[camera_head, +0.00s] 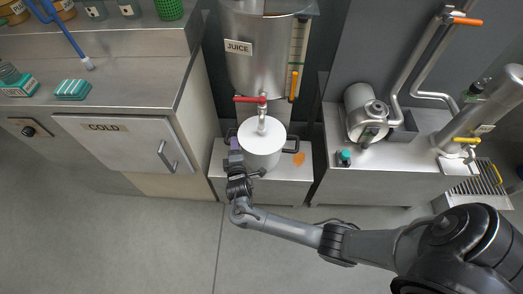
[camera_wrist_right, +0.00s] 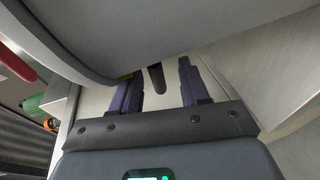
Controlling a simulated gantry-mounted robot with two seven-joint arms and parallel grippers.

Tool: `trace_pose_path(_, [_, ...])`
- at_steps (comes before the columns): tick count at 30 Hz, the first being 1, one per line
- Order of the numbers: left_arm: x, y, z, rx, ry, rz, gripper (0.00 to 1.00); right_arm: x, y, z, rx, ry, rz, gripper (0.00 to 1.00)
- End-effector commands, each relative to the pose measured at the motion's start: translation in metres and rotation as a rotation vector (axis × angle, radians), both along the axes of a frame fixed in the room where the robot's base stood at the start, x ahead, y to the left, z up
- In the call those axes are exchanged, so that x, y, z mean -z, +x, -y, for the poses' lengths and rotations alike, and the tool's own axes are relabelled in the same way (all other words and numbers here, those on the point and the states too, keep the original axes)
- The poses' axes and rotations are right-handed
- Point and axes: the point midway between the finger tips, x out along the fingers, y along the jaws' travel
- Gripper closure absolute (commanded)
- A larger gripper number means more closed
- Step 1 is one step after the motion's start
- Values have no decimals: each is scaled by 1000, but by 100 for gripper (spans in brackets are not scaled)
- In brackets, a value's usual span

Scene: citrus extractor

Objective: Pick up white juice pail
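The white juice pail (camera_head: 262,142) stands on a low white platform under the red-handled tap of the steel tank labelled JUICE (camera_head: 255,60). It has dark side handles; the right one (camera_head: 296,145) is clear. My right gripper (camera_head: 235,150) is at the pail's left side, over the left handle. In the right wrist view the purple fingers (camera_wrist_right: 158,88) are apart, with a dark handle end (camera_wrist_right: 156,78) between them and gaps visible on both sides. A large grey curved surface, apparently the pail wall, fills the top of that view. My left gripper is not in view.
The low platform (camera_head: 290,188) has an orange mark right of the pail. A cabinet marked COLD (camera_head: 125,142) stands at left. A steel bench with a machine (camera_head: 366,113) and a small green-capped bottle (camera_head: 345,157) stands at right. The floor in front is clear.

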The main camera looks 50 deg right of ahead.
Motion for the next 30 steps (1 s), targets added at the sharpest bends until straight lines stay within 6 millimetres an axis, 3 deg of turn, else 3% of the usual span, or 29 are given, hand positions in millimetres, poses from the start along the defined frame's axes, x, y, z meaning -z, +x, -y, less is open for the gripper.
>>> trace_pose_path(1, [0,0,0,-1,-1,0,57,0,0,0,0,0,0,63])
trace_pose_path(9, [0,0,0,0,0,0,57,1,-1,0,1,0,-2,100])
trace_pose_path(30, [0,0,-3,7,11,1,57,6,-3,0,1,2,-13,100])
